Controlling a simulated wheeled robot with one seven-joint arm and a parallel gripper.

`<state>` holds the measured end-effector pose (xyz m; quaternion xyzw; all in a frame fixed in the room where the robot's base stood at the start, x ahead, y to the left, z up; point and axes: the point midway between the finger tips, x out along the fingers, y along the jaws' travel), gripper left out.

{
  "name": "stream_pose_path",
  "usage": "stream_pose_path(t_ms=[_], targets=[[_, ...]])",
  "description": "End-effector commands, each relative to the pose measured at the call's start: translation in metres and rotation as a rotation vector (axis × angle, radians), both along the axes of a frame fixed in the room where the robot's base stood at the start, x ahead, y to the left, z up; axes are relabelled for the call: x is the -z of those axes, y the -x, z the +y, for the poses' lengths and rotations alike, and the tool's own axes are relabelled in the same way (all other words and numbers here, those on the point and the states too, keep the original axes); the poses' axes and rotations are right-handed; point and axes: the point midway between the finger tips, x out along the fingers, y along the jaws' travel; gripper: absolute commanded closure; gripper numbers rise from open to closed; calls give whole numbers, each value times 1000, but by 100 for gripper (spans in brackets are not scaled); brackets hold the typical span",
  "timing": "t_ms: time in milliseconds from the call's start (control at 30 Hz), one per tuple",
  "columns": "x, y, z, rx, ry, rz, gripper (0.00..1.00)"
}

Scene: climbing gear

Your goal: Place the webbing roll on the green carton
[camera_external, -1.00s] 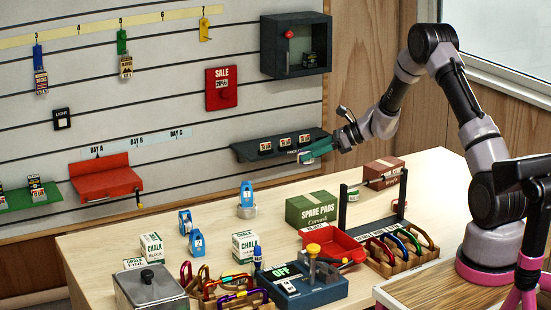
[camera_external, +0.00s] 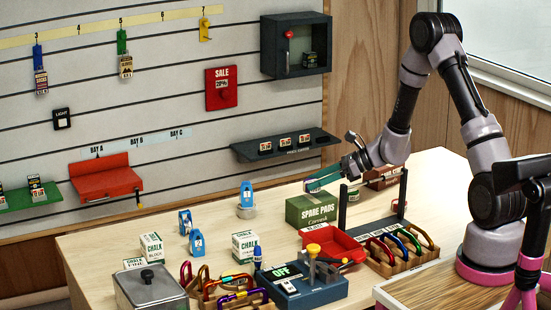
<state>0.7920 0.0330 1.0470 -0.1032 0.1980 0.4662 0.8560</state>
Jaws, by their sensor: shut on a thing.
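The green carton (camera_external: 312,211), lettered "SPARE PADS", stands on the table right of centre. My gripper (camera_external: 322,180) is over the carton's top, reaching in from the right. It is shut on the webbing roll (camera_external: 324,176), which shows as a small teal shape between the jaws. The roll is partly hidden by the fingers. It is close above the carton's top, and I cannot tell whether it touches it.
A brown carton (camera_external: 383,177) stands right of the green one, partly behind my arm. A dark upright post (camera_external: 343,208) and a red tray (camera_external: 335,246) are near the carton's front right. Table left of the carton is clear up to a blue-topped device (camera_external: 247,200).

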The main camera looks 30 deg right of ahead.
Motion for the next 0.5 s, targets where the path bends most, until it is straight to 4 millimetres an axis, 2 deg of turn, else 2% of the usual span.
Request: stream_pose_path(t_ms=[33,133,500], targets=[[10,0,0,1,-2,5,97],[20,0,0,2,-2,3,97],[24,0,0,0,0,1,97]])
